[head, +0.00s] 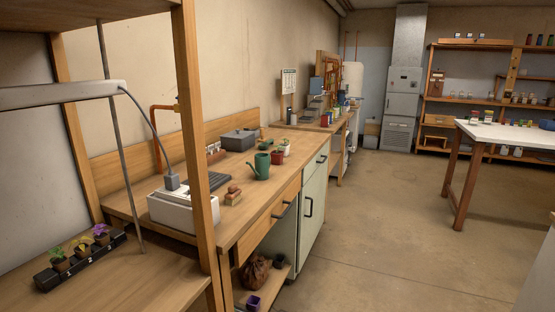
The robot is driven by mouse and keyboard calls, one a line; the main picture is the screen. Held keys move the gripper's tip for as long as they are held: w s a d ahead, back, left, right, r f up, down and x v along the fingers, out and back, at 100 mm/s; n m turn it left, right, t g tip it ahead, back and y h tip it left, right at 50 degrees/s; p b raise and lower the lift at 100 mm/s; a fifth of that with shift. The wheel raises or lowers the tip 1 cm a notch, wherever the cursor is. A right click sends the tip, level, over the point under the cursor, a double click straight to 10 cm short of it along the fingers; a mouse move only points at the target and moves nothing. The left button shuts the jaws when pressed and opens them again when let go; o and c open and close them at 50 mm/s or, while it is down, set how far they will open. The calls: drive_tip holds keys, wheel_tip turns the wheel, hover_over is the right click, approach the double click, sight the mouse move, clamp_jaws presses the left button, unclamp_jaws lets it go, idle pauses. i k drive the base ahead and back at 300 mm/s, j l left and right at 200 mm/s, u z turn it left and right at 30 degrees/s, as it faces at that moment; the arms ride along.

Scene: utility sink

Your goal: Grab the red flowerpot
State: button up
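A small red pot-like thing (277,157) stands on the wooden counter (245,213), just right of and behind the green watering can (262,167). It looks like the red flowerpot, but it is small in the view and partly hidden, so its exact shape is hard to tell. A light pot with a green plant (285,149) stands right behind it. My gripper is not in view, and nothing is seen touching the red pot.
A wooden shelf frame (195,140) rises at the near left. Its board holds a black tray (47,281) with several potted plants. A white box (183,211), a dark case (238,140) and stacked brown blocks (232,196) share the counter. The floor (400,230) to the right is clear.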

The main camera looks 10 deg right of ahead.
sight(276, 155)
drive_tip(key=i+l, duration=0.3)
drive_tip(key=i, duration=0.3)
drive_tip(key=i+l+u, duration=0.1)
drive_tip(key=i+l, duration=0.2)
drive_tip(key=i, duration=0.35)
drive_tip(key=i+l, duration=0.4)
drive_tip(key=i, duration=0.2)
drive_tip(key=i+l, duration=0.35)
drive_tip(key=i, duration=0.25)
drive_tip(key=i+l+u, duration=0.1)
drive_tip(key=i+l, duration=0.25)
drive_tip(key=i, duration=0.25)
